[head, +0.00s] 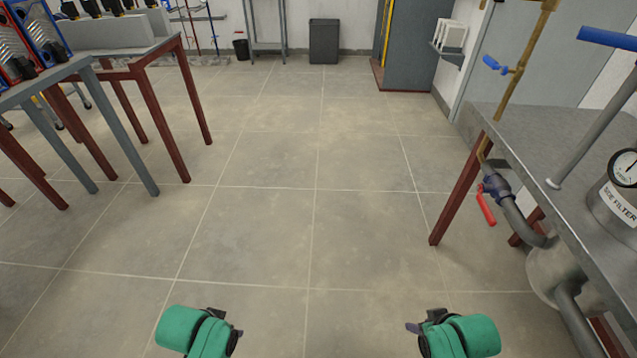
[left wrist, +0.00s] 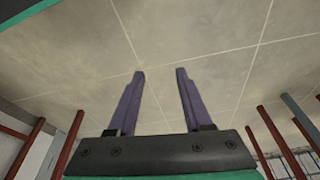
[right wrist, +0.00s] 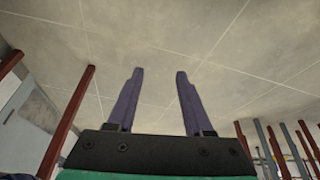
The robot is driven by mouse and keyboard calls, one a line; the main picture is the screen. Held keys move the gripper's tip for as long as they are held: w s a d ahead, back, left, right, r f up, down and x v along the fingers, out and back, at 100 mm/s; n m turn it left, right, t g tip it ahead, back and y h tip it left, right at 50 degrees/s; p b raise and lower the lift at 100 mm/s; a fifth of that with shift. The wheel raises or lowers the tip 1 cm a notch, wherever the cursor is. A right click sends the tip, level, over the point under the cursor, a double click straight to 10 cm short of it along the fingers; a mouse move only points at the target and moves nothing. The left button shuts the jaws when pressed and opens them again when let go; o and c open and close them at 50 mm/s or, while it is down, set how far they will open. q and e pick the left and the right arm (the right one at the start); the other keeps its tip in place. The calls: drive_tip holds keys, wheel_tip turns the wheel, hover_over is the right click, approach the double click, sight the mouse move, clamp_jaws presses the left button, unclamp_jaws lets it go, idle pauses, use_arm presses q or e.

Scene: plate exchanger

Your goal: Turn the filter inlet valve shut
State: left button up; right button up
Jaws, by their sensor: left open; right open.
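A valve with a dark blue body (head: 495,187) and a red lever (head: 486,207) sits on a pipe at the right of the head view, beside the metal table. Its lever slants downward, roughly along the pipe. A grey filter vessel (head: 612,212) with the lettering "SIZE FILTER" and a round gauge (head: 626,168) stands at the right edge. I cannot tell from a label which valve is the inlet one. My left gripper (left wrist: 160,74) and right gripper (right wrist: 160,74) are both open and empty over the floor, well apart from the red-levered valve.
A smaller valve with a blue lever (head: 495,64) is on the brass pipe (head: 515,85) above. Another blue handle (head: 606,39) is at the upper right. The metal table (head: 530,132) has red legs. Tables with equipment (head: 110,55) stand left. The middle floor (head: 300,170) is clear.

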drive_tip(key=w+d+t+y+b, duration=0.1)
drive_tip(key=w+d+t+b, duration=0.2)
drive_tip(key=w+t, duration=0.15)
drive_tip(key=m+t+h, duration=0.2)
drive_tip(key=t, duration=0.7)
approach(481, 195)
drive_tip(key=w+b, duration=0.3)
drive_tip(key=w, duration=0.4)
drive_tip(key=shift+w+d, duration=0.2)
drive_tip(key=shift+w, duration=0.05)
drive_tip(key=shift+w+b, duration=0.3)
drive_tip(key=shift+w, duration=0.05)
use_arm(q)
drive_tip(key=w+d+f+t+h, duration=0.1)
drive_tip(key=d+f+t+h, duration=0.3)
drive_tip(key=d, duration=0.7)
drive_tip(key=shift+w+d+f+m+h, duration=0.3)
drive_tip(key=shift+w+d+f+m, duration=0.1)
drive_tip(key=shift+f, duration=0.4)
use_arm(e)
clamp_jaws()
